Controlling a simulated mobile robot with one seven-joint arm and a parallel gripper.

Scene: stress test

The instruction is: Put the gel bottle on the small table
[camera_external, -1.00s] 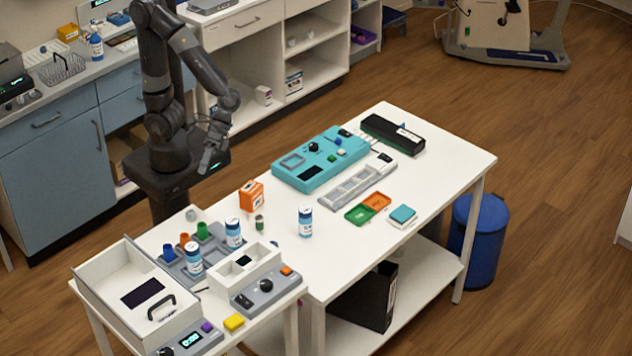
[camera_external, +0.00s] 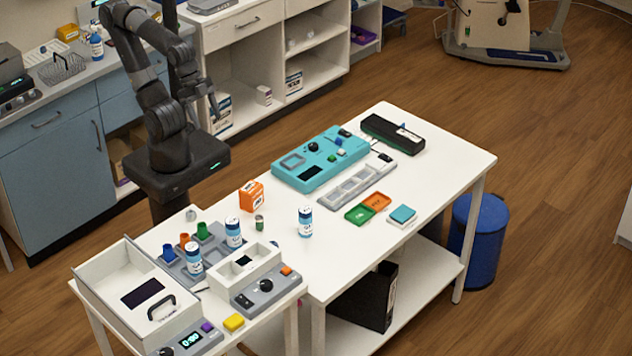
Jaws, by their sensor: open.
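Several blue-and-white bottles are in view, and their labels are too small to tell which is the gel bottle. One bottle (camera_external: 305,222) stands upright on the long white table (camera_external: 285,262). Two more bottles, one farther back (camera_external: 233,233) and one nearer (camera_external: 194,259), stand at a grey rack on the small white table (camera_external: 238,341) at front left. A bluer bottle (camera_external: 96,47) stands on the back counter. My gripper (camera_external: 214,106) is open, raised in front of the white shelves, apart from all the bottles. Nothing shows between its fingers.
The small table also carries a white drawer box (camera_external: 110,270), a white divided box (camera_external: 262,262) and grey devices, leaving little bare top. A teal device (camera_external: 320,160), an orange box (camera_external: 251,195) and trays (camera_external: 358,186) lie on the long table. A blue bin (camera_external: 482,240) stands at its right.

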